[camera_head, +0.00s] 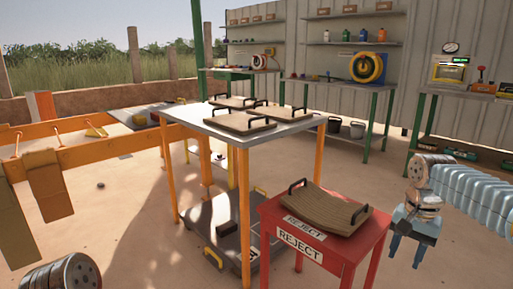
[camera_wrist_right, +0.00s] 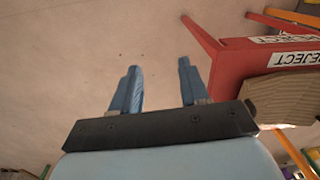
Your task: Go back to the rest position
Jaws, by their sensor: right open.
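My right gripper (camera_head: 405,255) hangs at the right of the head view, pointing down, to the right of the red reject table (camera_head: 377,237). Its blue fingers stand apart with nothing between them. In the right wrist view the open gripper (camera_wrist_right: 158,72) shows against bare floor, and the red table (camera_wrist_right: 232,65) is on the right. A curved brown block (camera_head: 325,211) with two black handles lies on the reject table, apart from the gripper. My left gripper is out of view; only a grey part of my left arm shows at the lower left.
A tall table with orange legs (camera_head: 207,122) bears several brown handled blocks (camera_head: 239,122). A dark low platform (camera_head: 203,240) lies beneath it. Workbenches (camera_head: 375,85) and shelves line the back wall. An orange rail (camera_head: 110,147) runs along the left. Sandy floor around my right gripper is clear.

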